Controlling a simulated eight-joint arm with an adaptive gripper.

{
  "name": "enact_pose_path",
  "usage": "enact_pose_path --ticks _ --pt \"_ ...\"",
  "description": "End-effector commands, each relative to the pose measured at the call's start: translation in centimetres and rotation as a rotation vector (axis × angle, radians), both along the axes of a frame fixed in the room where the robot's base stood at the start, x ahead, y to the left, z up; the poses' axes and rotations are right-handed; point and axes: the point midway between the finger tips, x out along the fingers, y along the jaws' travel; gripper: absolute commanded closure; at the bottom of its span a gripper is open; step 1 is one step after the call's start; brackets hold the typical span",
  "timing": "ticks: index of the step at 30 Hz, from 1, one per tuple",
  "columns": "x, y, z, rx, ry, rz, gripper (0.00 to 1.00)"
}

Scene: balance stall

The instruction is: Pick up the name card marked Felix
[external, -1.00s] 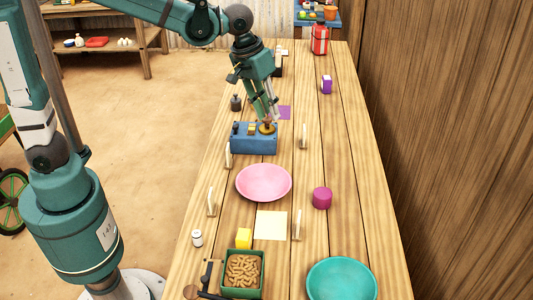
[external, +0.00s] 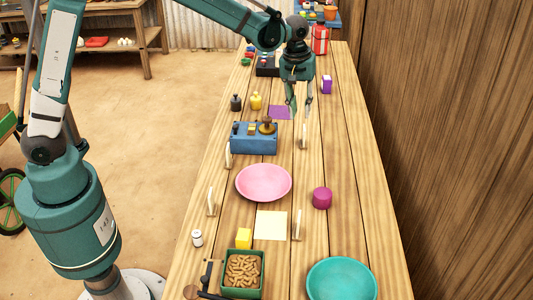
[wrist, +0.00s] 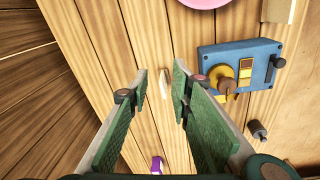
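Several small cream upright cards stand on the table; no name on them can be read. One card (external: 304,136) stands to the right of the blue box, and it shows edge-on in the wrist view (wrist: 165,84). My gripper (external: 300,110) is open and empty, pointing down just above and behind this card. In the wrist view the card appears between my fingertips (wrist: 160,74), with a gap on both sides. Other cards stand left of the pink plate (external: 228,155), further forward on the left (external: 211,202), and beside the pale square (external: 297,226).
A blue box (external: 253,144) with a brass knob is left of the near card. A purple box (external: 326,85) stands behind right, near the wooden wall.

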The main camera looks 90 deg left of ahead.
Motion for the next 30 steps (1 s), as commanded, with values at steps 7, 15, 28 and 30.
enact_pose_path --ticks 7,15,28,30 --pt "1.6 4.2 -3.3 -0.024 0.037 0.115 0.78" --pt "2.4 8.0 -6.9 -0.046 0.074 0.225 0.78" --pt "2.6 9.4 -8.5 -0.054 0.089 0.270 0.78" --pt "2.6 9.3 -8.5 -0.054 0.089 0.269 0.78"
